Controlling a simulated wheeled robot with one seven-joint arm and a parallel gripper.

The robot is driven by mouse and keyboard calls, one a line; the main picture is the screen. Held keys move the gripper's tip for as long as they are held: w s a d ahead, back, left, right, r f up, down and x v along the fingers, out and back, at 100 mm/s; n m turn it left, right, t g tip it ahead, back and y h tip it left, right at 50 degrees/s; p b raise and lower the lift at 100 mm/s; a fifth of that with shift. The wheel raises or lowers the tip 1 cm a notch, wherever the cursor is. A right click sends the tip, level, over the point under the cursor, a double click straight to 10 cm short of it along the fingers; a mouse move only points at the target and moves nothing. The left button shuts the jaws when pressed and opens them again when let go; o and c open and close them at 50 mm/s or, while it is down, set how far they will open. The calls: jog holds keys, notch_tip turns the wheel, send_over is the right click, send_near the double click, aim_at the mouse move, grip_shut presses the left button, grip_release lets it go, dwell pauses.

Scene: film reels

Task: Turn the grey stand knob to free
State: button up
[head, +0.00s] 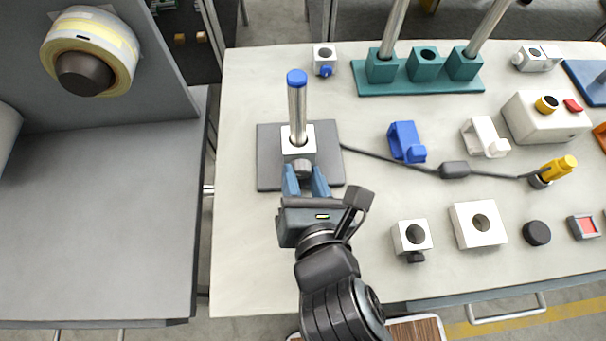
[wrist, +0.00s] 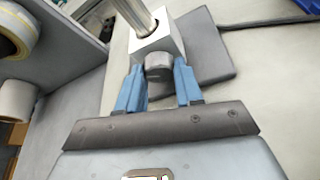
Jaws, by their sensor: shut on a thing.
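The stand has a dark square base (head: 268,172) and an upright steel rod (head: 297,115) with a blue cap. A white block (head: 292,148) sits around the rod, low over the base, and also shows in the wrist view (wrist: 172,42). The grey stand knob (head: 303,168) is on the block's near side, and it also shows in the wrist view (wrist: 158,66). My gripper (head: 305,178) has its blue fingers on either side of the knob, shut on it. The knob's setting cannot be told. The fingers partly cover its sides.
Right of the stand lie a blue bracket (head: 407,142), a white bracket (head: 486,137) and a dark cable with an inline box (head: 454,170). Near the front are a small white block with a dark knob (head: 412,238) and a larger one (head: 478,225). A teal rack (head: 419,88) stands behind.

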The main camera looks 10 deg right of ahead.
jog(key=shift+r+p, duration=0.1)
jog(key=shift+p, duration=0.25)
jog(key=p, duration=0.2)
jog(key=n+h+p, duration=0.1)
jog(key=p, duration=0.1)
jog(key=shift+r+n, duration=0.2)
jog(key=shift+n, duration=0.1)
jog(key=n+h+p, duration=0.1)
jog(key=p, duration=0.1)
jog(key=n+h+p, duration=0.1)
jog(key=n, duration=0.1)
jog(key=shift+a+f+h+p, duration=0.15)
jog(key=shift+f+h+p, duration=0.1)
jog(key=shift+h+p, duration=0.1)
jog(key=o, duration=0.8)
jog(key=shift+c, duration=0.2)
